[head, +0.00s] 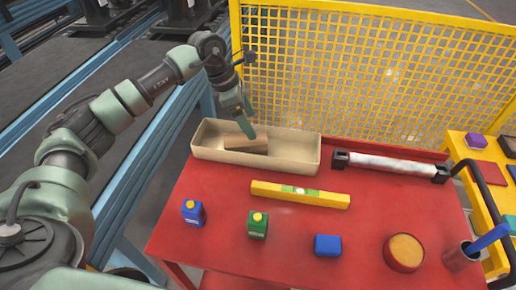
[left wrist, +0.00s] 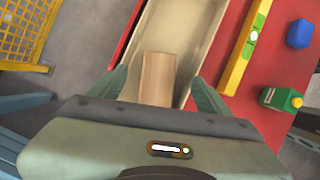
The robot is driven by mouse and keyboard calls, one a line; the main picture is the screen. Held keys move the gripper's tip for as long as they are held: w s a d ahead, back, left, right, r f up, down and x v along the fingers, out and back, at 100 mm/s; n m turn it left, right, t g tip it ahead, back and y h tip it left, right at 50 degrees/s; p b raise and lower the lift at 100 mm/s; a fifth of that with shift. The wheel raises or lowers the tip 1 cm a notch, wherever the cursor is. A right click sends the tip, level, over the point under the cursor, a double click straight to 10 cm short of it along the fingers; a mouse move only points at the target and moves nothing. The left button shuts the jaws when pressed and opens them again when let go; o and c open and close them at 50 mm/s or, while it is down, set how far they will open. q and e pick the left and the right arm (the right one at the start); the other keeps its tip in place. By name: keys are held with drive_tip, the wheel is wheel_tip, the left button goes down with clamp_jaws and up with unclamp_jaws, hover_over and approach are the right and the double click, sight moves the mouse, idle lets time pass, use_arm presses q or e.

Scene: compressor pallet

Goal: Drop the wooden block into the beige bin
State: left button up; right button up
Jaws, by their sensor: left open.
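The beige bin (head: 290,153) is a long open tray at the back left of the red table, and it also shows in the left wrist view (left wrist: 204,24). The wooden block (head: 246,144) lies inside it toward its left end. In the left wrist view the block (left wrist: 157,78) shows between my two fingers, with its near end hidden by the gripper body. My left gripper (head: 241,123) is open just above the block, pointing down into the bin. My right gripper is not in view.
A yellow level (head: 300,194) lies in front of the bin. A blue bottle (head: 194,212), green bottle (head: 258,225), blue block (head: 327,245) and round red container (head: 403,252) stand nearer. A white roller (head: 390,166) lies right of the bin. A yellow mesh fence (head: 380,75) rises behind.

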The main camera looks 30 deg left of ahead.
use_arm(q)
drive_tip(key=b+v, duration=0.1)
drive_tip(key=v, duration=0.7)
